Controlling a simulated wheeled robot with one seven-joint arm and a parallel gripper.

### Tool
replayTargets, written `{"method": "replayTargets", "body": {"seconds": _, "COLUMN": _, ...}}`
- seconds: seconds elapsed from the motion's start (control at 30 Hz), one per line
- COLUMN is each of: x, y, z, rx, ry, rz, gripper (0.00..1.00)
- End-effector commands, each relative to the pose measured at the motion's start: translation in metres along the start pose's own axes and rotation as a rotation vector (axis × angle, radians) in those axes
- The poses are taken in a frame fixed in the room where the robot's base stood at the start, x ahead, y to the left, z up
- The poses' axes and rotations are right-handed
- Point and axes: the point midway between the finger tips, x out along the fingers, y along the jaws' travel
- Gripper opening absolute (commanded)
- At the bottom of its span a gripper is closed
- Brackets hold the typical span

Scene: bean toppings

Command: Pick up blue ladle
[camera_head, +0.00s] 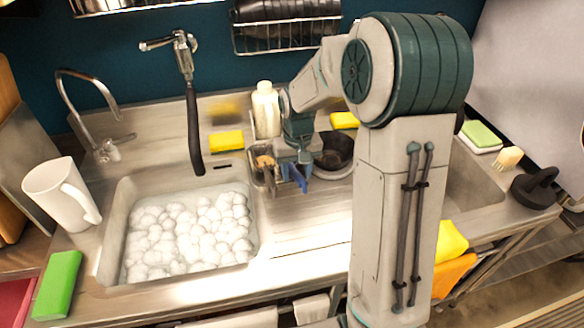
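My gripper (292,163) points down over the back of the counter, just right of the foam-filled sink. A small blue piece (300,180) shows right below it and looks like part of the blue ladle. I cannot tell whether the fingers are around it or only beside it. The rest of the ladle is hidden or too small to make out. The fingers are too small and overlapped to show whether they are open or shut.
A metal caddy (257,177) stands left of my gripper, and a dark pan (335,152) lies to its right. A white bottle (266,110) stands behind. The sink (117,232) holds white foam. The ribbed drainboard (300,225) in front is clear.

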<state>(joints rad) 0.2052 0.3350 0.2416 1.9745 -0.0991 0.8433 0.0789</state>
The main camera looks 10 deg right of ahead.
Motion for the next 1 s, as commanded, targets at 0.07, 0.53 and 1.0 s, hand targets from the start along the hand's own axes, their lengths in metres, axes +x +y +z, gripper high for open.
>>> {"method": "replayTargets", "body": {"seconds": 0.07, "x": 0.000, "y": 0.000, "z": 0.000, "rx": 0.000, "ry": 0.000, "rz": 0.000, "gripper": 0.19}}
{"method": "replayTargets", "body": {"seconds": 0.53, "x": -0.004, "y": 0.000, "z": 0.000, "rx": 0.001, "ry": 0.001, "rz": 0.000, "gripper": 0.00}}
{"method": "replayTargets", "body": {"seconds": 1.0, "x": -0.059, "y": 0.027, "z": 0.014, "rx": 0.006, "ry": 0.004, "rz": 0.001, "gripper": 0.00}}
